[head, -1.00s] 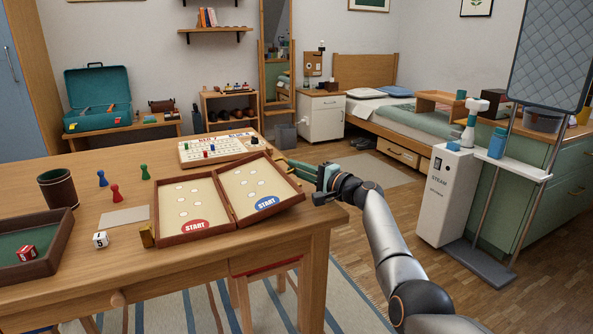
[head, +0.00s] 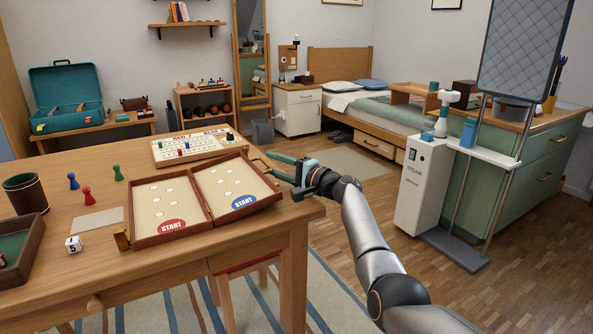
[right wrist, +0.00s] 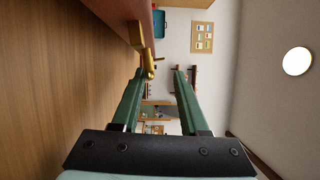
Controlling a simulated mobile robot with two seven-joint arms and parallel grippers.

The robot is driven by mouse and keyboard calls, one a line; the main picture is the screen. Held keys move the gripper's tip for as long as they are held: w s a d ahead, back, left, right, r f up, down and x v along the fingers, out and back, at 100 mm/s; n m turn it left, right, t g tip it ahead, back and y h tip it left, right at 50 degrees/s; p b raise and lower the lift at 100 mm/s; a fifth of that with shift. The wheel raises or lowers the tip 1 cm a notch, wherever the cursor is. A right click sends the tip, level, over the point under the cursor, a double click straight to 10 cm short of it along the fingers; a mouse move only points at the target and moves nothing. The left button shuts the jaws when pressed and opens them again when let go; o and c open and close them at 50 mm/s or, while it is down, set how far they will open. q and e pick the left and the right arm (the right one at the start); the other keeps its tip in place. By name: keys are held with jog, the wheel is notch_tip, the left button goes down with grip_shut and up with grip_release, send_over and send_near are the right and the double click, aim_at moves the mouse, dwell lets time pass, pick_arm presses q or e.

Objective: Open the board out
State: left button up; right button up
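The wooden game board (head: 157,239) lies unfolded on the table, both cream inner faces up. Its left half (head: 150,197) has a red START spot and lies flat. Its right half (head: 215,177) has a blue START spot; its outer side looks slightly raised. One brass clasp (head: 122,239) is at the left half's outer edge, another (head: 261,164) at the right half's far outer edge. My right gripper (head: 282,165) is beside that edge. In the right wrist view its fingers (right wrist: 160,73) are apart, with brass (right wrist: 149,64) by the left fingertip. My left gripper is out of view.
A printed number board (head: 195,148) lies just behind. Pawns (head: 87,196), a blank card (head: 97,222), a die (head: 74,244), a dice cup (head: 25,194) and a tray (head: 37,237) are to the left. The table's right edge is close to the board.

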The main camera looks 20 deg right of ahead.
jog(key=shift+s+d+r, duration=0.15)
jog(key=shift+s+d, duration=0.15)
jog(key=shift+s, duration=0.1)
jog(key=p+v, duration=0.4)
jog(key=v, duration=0.5)
jog(key=shift+s+d, duration=0.2)
jog(key=shift+s, duration=0.15)
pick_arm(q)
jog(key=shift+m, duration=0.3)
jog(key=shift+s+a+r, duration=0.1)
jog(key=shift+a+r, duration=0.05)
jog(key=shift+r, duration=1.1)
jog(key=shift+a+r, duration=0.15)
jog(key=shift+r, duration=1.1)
pick_arm(e)
jog(key=shift+s+d, duration=0.25)
jog(key=shift+s, duration=0.35)
